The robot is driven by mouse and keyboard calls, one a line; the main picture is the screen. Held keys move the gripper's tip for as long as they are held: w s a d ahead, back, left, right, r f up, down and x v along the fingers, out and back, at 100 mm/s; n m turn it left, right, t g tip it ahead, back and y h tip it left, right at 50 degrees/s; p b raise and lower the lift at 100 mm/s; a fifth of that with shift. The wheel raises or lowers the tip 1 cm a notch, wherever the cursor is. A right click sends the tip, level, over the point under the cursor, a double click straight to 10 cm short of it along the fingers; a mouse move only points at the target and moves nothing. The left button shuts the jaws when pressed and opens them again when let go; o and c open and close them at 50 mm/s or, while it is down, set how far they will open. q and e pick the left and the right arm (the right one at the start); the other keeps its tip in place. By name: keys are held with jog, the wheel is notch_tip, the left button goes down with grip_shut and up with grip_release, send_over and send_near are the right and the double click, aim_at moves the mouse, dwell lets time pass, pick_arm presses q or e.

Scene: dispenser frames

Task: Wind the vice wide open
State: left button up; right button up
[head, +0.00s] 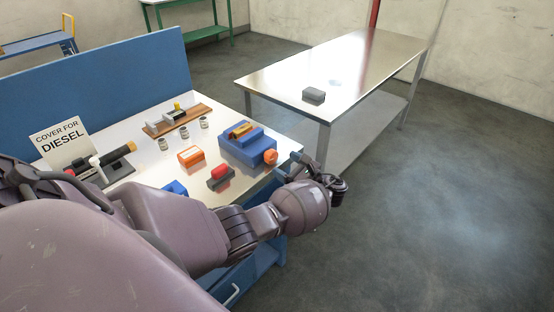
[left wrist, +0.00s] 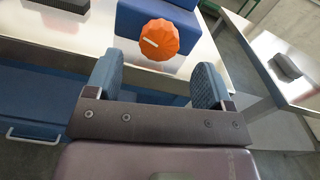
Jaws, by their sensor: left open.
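The vice (head: 240,150) is a blue block near the right end of the workbench, with an orange and yellow piece (head: 240,130) on its top. Its round, faceted orange knob (head: 270,157) faces the bench's right side. In the left wrist view the knob (left wrist: 160,39) has a pale mark and sits just beyond the fingertips, with the blue vice body (left wrist: 150,12) behind it. My left gripper (head: 293,163) is open and empty beside the knob; in the left wrist view (left wrist: 156,78) its blue pads stand on either side, apart from the knob. My right gripper is out of view.
A red-topped dark block (head: 219,177), an orange box (head: 191,157) and several small metal cylinders (head: 182,132) stand left of the vice. A steel table (head: 350,65) with a grey block (head: 314,95) stands behind. Floor at right is clear.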

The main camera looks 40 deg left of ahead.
pick_arm(q)
jog(key=d, duration=0.4)
jog(key=shift+s+d, duration=0.2)
jog(key=shift+d, duration=0.15)
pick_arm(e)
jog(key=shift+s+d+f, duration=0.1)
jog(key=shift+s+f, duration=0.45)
